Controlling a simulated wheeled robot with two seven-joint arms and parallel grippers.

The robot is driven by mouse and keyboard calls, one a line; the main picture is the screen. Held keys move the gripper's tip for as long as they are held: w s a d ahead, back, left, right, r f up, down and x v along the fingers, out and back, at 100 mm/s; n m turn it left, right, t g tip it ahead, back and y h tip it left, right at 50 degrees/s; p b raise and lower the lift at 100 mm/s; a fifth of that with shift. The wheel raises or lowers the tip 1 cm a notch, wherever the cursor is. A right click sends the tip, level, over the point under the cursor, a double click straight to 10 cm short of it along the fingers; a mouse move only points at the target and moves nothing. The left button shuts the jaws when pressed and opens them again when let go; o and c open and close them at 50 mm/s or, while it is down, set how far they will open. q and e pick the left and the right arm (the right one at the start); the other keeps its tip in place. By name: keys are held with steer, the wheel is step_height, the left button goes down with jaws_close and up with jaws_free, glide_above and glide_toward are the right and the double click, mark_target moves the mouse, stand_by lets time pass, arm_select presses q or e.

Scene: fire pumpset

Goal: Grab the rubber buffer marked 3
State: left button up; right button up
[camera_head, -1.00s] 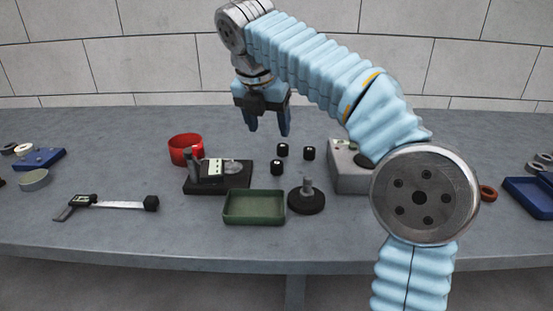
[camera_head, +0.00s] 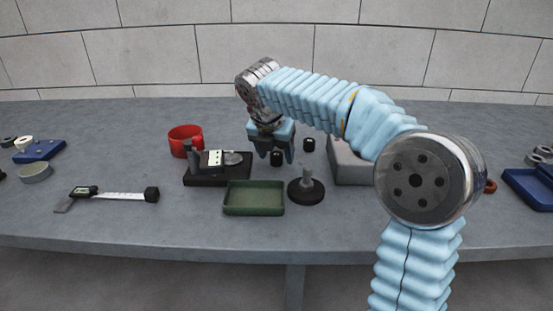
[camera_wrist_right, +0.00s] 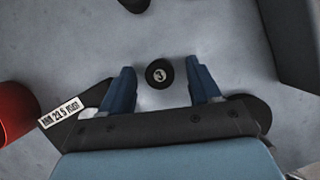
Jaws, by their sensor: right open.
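The rubber buffer marked 3 (camera_wrist_right: 159,73) is a small black cylinder with a white disc and a 3 on top. In the right wrist view it stands upright between the two blue fingers of my right gripper (camera_wrist_right: 162,80), with a gap on each side. In the head view my right gripper (camera_head: 277,150) points down, open and empty, over the buffers. One black buffer (camera_head: 277,158) shows between its fingers and another (camera_head: 309,144) stands to its right; their marks are unreadable here. A third is hidden behind the gripper. My left gripper is out of view.
A dial gauge stand (camera_head: 217,180) and a red cup (camera_head: 180,137) are left of the gripper. A green tray (camera_head: 254,209) and a round black base with a post (camera_head: 306,192) are in front. A grey box (camera_head: 349,163) stands close on the right.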

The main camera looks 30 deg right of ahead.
steer(key=c, duration=1.1)
steer(key=shift+r, duration=0.15)
